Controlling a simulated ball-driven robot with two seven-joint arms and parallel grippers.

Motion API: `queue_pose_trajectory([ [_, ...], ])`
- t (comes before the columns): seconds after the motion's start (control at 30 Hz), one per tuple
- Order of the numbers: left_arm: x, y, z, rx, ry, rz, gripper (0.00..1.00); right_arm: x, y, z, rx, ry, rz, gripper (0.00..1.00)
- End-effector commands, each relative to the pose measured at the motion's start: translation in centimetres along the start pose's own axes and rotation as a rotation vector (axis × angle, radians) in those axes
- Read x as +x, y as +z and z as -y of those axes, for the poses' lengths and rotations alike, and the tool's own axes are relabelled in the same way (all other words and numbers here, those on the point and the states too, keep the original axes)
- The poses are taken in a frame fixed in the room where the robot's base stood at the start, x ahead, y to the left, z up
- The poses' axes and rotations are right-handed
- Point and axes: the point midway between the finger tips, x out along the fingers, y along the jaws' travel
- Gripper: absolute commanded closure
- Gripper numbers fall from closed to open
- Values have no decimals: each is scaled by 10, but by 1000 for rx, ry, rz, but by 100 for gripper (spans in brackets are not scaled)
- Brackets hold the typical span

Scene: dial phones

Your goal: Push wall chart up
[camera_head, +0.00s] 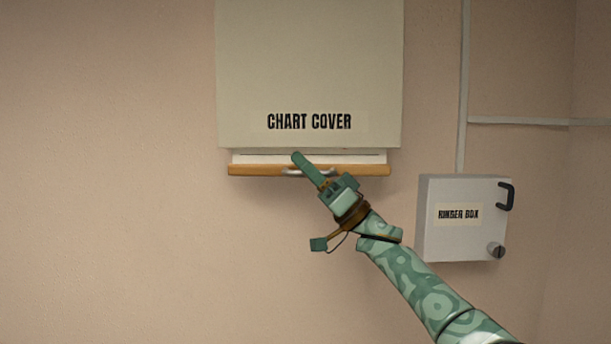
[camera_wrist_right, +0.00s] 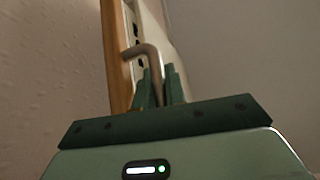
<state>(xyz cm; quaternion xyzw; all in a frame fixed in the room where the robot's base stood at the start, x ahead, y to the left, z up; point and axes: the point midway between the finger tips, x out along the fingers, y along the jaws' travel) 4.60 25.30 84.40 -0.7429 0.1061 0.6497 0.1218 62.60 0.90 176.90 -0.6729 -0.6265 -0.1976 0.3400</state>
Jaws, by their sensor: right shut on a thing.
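The wall chart shows as a narrow white strip (camera_head: 250,158) with a wooden bottom bar (camera_head: 255,170), just below the large cover marked "CHART COVER" (camera_head: 309,60). A metal pull handle (camera_head: 290,173) sits at the middle of the bar. My right gripper (camera_head: 305,165) reaches up from the lower right to this handle and is shut on it. In the right wrist view the fingers (camera_wrist_right: 158,88) close around the bent metal handle (camera_wrist_right: 143,50) beside the wooden bar (camera_wrist_right: 117,60). The rest of the chart is hidden by the cover. My left gripper is not in view.
A grey box marked "RINGER BOX" (camera_head: 460,190), with a black handle (camera_head: 507,196) and a knob (camera_head: 496,251), is on the wall to the right of my right arm. Pipes (camera_head: 463,90) run above it. The wall at left is bare.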

Motion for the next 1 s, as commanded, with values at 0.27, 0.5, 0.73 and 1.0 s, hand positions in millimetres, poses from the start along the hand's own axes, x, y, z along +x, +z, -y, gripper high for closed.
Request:
queue_pose_trajectory([
  [0.27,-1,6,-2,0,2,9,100,1,-1,0,1,-1,-1,100],
  [0.5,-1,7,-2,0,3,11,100,1,0,0,1,0,0,78],
  [0.73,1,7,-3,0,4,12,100,-4,0,-1,0,2,0,78],
  [1.0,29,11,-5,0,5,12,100,-61,4,-2,-2,4,1,78],
])
